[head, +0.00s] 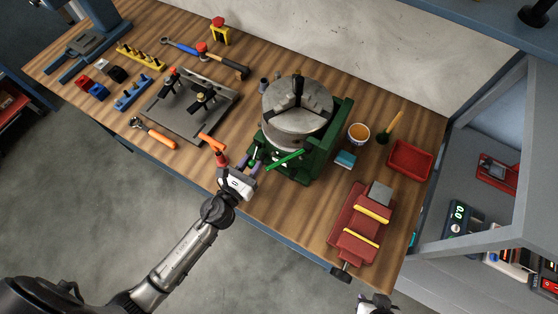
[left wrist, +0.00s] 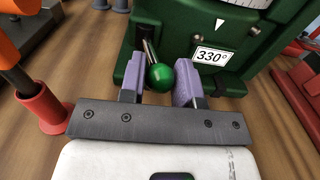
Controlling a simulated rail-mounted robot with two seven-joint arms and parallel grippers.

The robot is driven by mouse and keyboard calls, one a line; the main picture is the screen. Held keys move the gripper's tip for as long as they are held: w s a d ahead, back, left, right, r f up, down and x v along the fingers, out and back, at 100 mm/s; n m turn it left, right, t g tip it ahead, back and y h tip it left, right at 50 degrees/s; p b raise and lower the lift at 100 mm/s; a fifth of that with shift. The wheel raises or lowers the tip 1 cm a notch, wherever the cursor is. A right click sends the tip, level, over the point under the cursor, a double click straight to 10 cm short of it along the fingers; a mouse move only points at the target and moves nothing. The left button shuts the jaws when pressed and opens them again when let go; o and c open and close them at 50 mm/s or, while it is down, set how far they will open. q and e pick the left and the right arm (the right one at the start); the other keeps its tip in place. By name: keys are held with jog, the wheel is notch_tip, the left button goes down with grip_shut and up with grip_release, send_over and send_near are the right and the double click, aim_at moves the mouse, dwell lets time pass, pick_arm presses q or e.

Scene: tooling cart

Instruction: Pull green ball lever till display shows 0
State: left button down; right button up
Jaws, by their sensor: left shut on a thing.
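The green ball lever (left wrist: 160,76) shows in the left wrist view as a shiny green ball on a short metal rod at the front of the green rotary table (head: 318,160). My left gripper (head: 252,165) is shut on the ball, with its purple fingers on either side of it. The display (left wrist: 212,57) beside the lever, a white plate, reads 330°. A white pointer mark sits above it.
An orange-handled tool stands in a red holder (left wrist: 42,108) close to the left of my left gripper. A red vise (head: 358,228) lies right of the rotary table. A fixture plate (head: 190,128) lies to the left. A cup (head: 357,134) stands behind right.

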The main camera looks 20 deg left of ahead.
pick_arm(q)
jog(key=shift+a, duration=1.25)
jog(key=shift+w+a, duration=0.1)
jog(key=shift+a, duration=0.1)
jog(key=shift+w+a, duration=0.25)
jog(key=shift+a, duration=0.45)
jog(key=shift+s+d, duration=0.1)
jog(key=shift+d, duration=0.15)
